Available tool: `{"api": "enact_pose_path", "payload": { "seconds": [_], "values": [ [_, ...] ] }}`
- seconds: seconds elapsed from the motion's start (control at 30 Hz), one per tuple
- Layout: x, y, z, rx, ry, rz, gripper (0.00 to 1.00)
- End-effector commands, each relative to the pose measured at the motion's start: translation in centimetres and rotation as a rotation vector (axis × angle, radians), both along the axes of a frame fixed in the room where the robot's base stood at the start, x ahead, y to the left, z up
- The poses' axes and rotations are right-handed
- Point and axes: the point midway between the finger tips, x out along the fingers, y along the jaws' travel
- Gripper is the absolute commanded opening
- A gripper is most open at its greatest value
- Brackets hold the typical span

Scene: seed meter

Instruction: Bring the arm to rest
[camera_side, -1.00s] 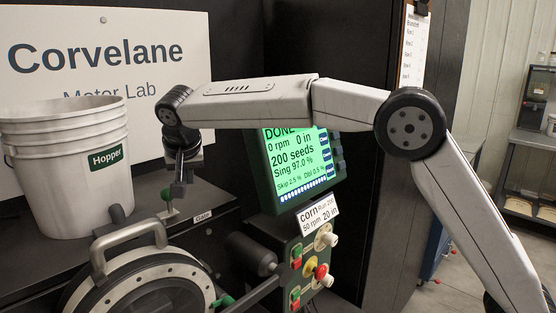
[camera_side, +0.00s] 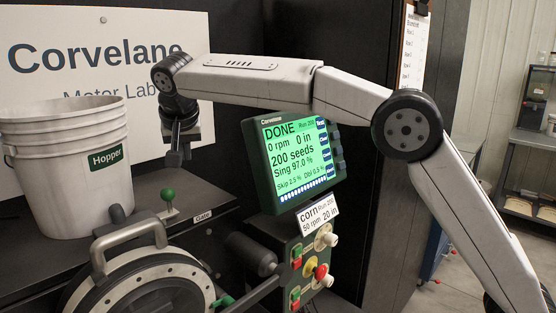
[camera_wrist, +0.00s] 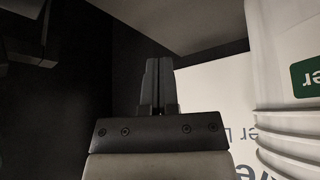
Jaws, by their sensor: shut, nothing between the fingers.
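My gripper (camera_side: 176,156) hangs fingers down in the side view, above the bench top and to the right of the white hopper bucket (camera_side: 62,168). Its fingers are shut together with nothing between them. In the wrist view my gripper (camera_wrist: 156,82) shows its two dark fingers side by side and touching. The fingers are apart from the green-knobbed gate lever (camera_side: 168,197), which stands below them on the bench. The arm is raised, and its links pass above the green-framed screen (camera_side: 297,160), which reads DONE and 200 seeds.
The round meter (camera_side: 140,283) with its grey handle (camera_side: 128,240) sits at the front left. A control panel (camera_side: 310,267) with buttons and knobs stands below the screen. The Corvelane sign (camera_side: 100,50) is behind the bucket. The bucket's side also fills the wrist view's right edge (camera_wrist: 285,60).

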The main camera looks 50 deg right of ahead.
Motion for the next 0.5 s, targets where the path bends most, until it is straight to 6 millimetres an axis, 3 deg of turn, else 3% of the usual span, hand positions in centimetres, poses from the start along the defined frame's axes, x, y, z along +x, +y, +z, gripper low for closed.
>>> {"api": "enact_pose_path", "payload": {
  "seconds": [0.5],
  "values": [
    [-0.5,0.13,-0.32,0.029,0.018,-0.003,0.0]
  ]
}}
